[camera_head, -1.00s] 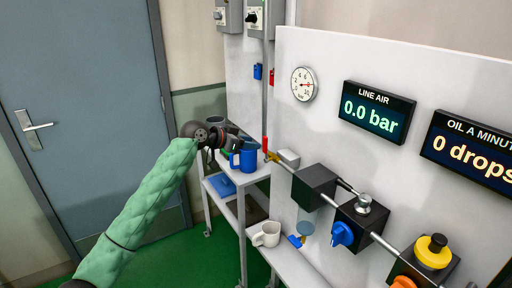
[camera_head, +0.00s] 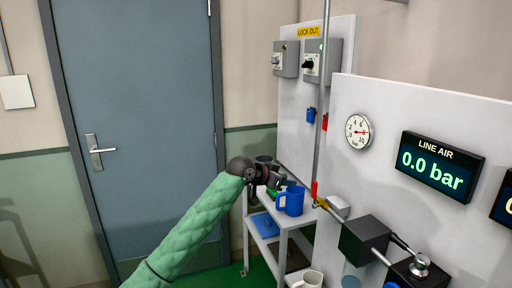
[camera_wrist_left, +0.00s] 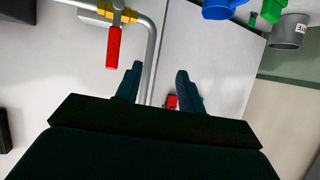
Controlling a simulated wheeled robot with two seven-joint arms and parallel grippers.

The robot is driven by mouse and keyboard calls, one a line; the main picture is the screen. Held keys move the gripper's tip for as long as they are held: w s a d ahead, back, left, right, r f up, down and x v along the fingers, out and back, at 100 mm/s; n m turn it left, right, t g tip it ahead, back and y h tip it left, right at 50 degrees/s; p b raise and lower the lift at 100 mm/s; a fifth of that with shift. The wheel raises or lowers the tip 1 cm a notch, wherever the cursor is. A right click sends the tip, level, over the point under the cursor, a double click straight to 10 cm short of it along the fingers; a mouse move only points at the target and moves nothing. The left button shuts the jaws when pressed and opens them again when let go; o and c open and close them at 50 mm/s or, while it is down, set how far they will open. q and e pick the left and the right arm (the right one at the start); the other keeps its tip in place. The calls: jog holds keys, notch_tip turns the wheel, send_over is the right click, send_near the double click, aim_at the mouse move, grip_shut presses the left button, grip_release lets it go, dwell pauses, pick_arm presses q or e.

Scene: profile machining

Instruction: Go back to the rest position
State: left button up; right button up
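My left arm, in a green quilted sleeve, reaches in from the bottom left of the head view. Its dark gripper (camera_head: 274,181) is near the blue mug (camera_head: 290,201) on the trolley, partly in front of a grey container. In the left wrist view the two fingers (camera_wrist_left: 158,86) stand apart, with nothing held between them. Beyond them are the pale panel and a grey pipe. My right gripper is in neither view.
A red-handled valve (camera_wrist_left: 114,47) on the pipe is close to the left finger. The panel carries a gauge (camera_head: 359,132) and a display (camera_head: 437,167) reading 0.0 bar. Lockout boxes (camera_head: 321,61) hang behind. A white mug (camera_head: 309,279) is low. Open floor lies before the door (camera_head: 140,130).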

pick_arm(q)
jog(key=w+a+n+t+y, duration=0.2)
jog(key=w+a+t, duration=0.15)
jog(key=a, duration=0.25)
jog(key=a+f+n+y, duration=0.3)
jog(key=a+f, duration=0.3)
jog(key=f, duration=0.3)
jog(key=s+a+f+n+g+y, duration=0.1)
jog(key=s+a+f, duration=0.3)
jog(key=f, duration=0.6)
jog(key=s+a+f+n+y, duration=0.15)
jog(key=s+a+f, duration=0.3)
jog(key=f, duration=0.65)
jog(key=s+a+f+g+y, duration=0.1)
jog(key=s+a+f, duration=0.3)
jog(key=f, duration=0.6)
jog(key=s+a+f+n+g+y, duration=0.1)
jog(key=s+a+f+g, duration=0.15)
jog(key=s+f, duration=1.35)
jog(key=s+a+f+n+g, duration=0.1)
jog(key=s+f+g, duration=0.2)
jog(key=s+f, duration=1.25)
jog(key=s+f+g, duration=0.2)
jog(key=s, duration=1.7)
jog(key=shift+s, duration=0.3)
